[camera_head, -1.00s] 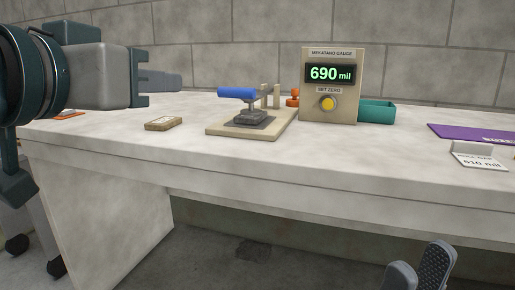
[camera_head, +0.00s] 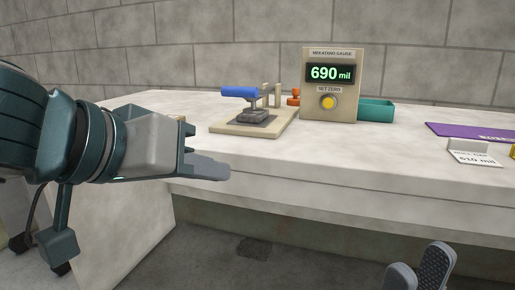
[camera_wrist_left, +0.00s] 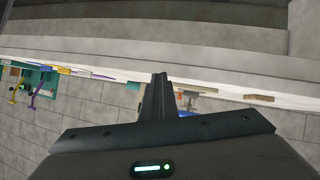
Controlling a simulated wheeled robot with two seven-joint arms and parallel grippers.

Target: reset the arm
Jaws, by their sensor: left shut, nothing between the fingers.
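My left gripper (camera_head: 210,168) reaches in from the left in front of the table's front edge in the head view. Its fingers are together and empty, pointing right. In the left wrist view its shut fingers (camera_wrist_left: 160,95) show as one dark bar in the middle. My right gripper (camera_head: 420,268) is at the bottom right of the head view, below the table edge, with its two fingers apart and nothing seen between them.
The pale table (camera_head: 330,157) carries a blue-handled press (camera_head: 240,92) on a board, a gauge (camera_head: 330,90) reading 690 mil, a teal tray (camera_head: 377,111), a purple mat (camera_head: 470,132) and a 610 mil card (camera_head: 474,158). A small tan block is mostly hidden behind my left gripper.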

